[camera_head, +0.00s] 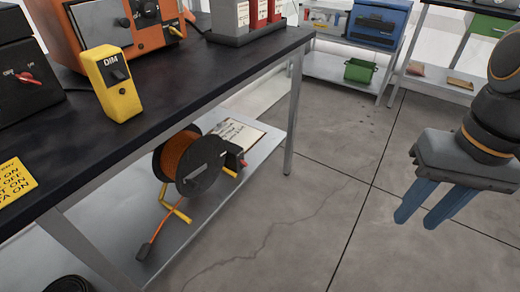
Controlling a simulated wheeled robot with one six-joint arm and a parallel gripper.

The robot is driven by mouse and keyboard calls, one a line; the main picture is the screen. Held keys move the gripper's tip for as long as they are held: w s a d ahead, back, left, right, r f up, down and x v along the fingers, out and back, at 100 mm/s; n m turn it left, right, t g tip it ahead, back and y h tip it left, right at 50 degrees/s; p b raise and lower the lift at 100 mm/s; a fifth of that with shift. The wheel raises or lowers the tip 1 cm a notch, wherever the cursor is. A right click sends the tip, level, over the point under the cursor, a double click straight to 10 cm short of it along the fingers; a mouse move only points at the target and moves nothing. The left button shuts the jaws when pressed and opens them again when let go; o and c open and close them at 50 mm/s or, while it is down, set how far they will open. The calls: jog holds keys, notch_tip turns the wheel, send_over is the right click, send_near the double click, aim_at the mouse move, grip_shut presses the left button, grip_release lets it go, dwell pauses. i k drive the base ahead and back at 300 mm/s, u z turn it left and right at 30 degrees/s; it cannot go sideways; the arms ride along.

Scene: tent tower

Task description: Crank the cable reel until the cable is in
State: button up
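The cable reel (193,158) stands on the lower shelf under the dark table at left. It has a black drum with orange cable wound on it and a yellow stand. A length of orange cable (163,221) runs down from the reel to a dark plug (144,251) lying on the shelf. A grey bar, perhaps the crank (205,176), shows on the reel's near face. My gripper (420,218) is at the right, over the floor and well apart from the reel. Its two blue fingers point down with a gap between them, and it holds nothing.
The dark tabletop (150,90) overhangs the shelf; a metal leg (294,115) stands right of the reel. A yellow DIM box (110,84) sits on top. A clipboard (236,134) lies behind the reel. The floor (300,230) between is clear. Shelving with a green bin (360,71) stands behind.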

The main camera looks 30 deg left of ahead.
aim_at(190, 159)
jog(key=z, duration=0.25)
jog(key=k, duration=0.55)
jog(key=u, duration=1.3)
